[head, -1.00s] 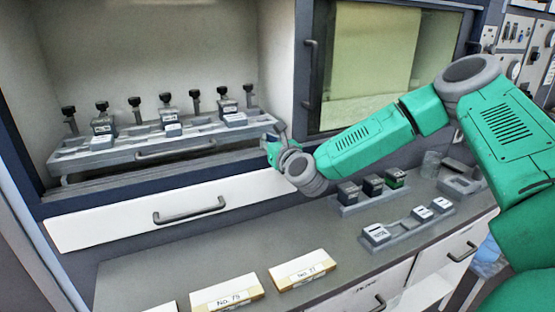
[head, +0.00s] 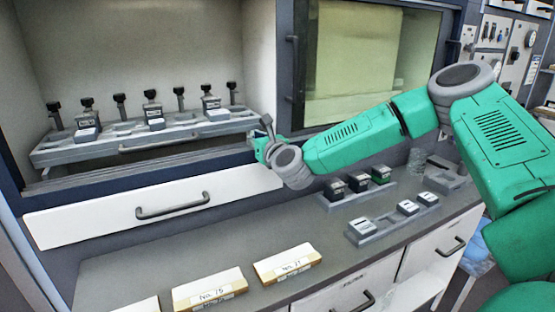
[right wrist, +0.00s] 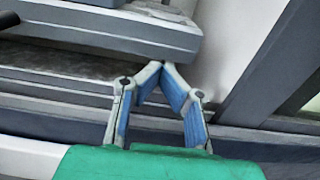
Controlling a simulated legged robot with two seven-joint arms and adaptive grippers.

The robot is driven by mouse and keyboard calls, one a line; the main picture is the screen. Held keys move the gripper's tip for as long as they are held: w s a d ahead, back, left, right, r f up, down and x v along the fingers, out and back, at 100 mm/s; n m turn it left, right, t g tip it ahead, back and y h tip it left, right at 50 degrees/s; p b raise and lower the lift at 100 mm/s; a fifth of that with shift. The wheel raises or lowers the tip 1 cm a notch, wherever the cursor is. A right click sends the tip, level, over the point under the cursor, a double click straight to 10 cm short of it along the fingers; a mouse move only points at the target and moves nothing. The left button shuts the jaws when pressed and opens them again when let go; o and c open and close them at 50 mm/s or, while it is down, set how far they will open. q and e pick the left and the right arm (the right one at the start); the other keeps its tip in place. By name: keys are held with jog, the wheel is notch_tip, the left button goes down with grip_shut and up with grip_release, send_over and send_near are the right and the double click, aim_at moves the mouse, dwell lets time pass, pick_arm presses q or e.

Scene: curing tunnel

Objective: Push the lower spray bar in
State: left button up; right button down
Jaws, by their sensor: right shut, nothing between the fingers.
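A long grey rack-like bar (head: 150,141) with a front handle sits low in the open white chamber at the left of the head view. It is the likeliest match for the lower spray bar; I see no second bar. Its grey end also shows at the top of the right wrist view (right wrist: 110,25). My right gripper (head: 268,122) is at the bar's right front end, with its fingertips together and empty. In the right wrist view the closed fingertips (right wrist: 160,66) are just below the bar's edge; contact is unclear. My left gripper is not in view.
Several black-knobbed pieces (head: 152,97) stand on or behind the bar. A white drawer front (head: 110,215) with a handle is below. The counter (head: 225,255) holds labelled boxes (head: 286,263) and small block trays (head: 390,222). A glazed door (head: 365,65) is right of the chamber.

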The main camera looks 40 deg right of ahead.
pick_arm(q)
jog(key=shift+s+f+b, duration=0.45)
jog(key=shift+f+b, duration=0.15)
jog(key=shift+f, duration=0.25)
pick_arm(e)
jog(key=v, duration=1.1)
jog(key=shift+a, duration=0.2)
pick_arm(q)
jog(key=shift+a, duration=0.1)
pick_arm(e)
jog(key=shift+a, duration=0.1)
